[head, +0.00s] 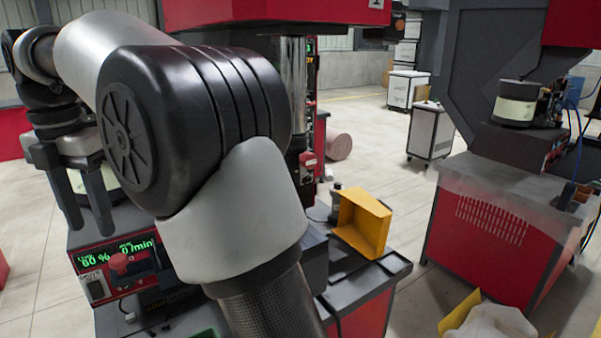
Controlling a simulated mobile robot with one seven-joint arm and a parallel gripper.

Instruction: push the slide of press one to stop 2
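Press one is the red machine with a "1" on its red top (290,10) and a bright metal column (293,75). My arm covers much of it. I cannot make out its slide or stop 2. A small red and white part (307,160) shows beside the column. My gripper (90,227) points down above this box, in front of a pale feeder bowl (108,178). Its fingers are apart, with nothing visible between them.
A yellow bin (363,222) stands tilted by a dark tray (365,278) right of my arm. A second red press (490,235) with another feeder bowl (514,103) is at right. White cabinets (431,131) stand behind. Bare floor (385,160) lies between the presses.

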